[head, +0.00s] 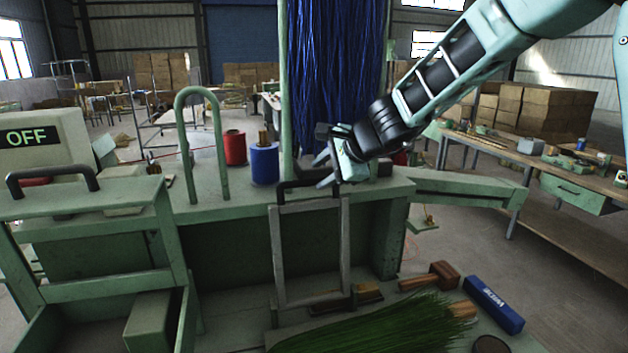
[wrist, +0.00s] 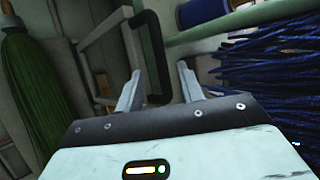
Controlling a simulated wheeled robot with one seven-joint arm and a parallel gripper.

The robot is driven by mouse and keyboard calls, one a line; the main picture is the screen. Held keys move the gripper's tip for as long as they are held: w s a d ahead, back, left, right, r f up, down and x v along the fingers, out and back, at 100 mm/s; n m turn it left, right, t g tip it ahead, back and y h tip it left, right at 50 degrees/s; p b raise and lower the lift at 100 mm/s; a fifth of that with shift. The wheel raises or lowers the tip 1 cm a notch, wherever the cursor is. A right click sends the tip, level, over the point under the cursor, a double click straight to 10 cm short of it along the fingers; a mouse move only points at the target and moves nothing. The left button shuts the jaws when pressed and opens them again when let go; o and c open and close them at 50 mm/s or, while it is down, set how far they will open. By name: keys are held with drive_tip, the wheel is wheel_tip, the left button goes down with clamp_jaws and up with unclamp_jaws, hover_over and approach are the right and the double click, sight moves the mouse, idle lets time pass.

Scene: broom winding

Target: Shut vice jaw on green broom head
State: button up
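The green broom head (head: 385,328) lies flat at the bottom of the head view, its bristles spreading left from a wooden end. It also shows at the left of the wrist view (wrist: 38,95). A grey upright frame with a black handle (head: 300,184), apparently the vice jaw, stands behind the bristles; its lower edge is partly hidden. My gripper (head: 328,170) is by the right end of this handle. In the wrist view its two fingers are apart, and the black handle (wrist: 153,55) shows between and beyond them. I cannot tell whether they touch it.
Blue strands (head: 335,85) hang behind my gripper. A red spool (head: 234,148) and a blue spool (head: 264,164) stand on the green bench. A wooden mallet (head: 430,278) and a blue box (head: 494,304) lie right of the bristles. A green hoop (head: 201,96) rises at left.

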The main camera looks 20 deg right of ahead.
sight(309, 182)
drive_tip(key=shift+x, duration=2)
clamp_jaws()
drive_tip(key=shift+b, duration=0.45)
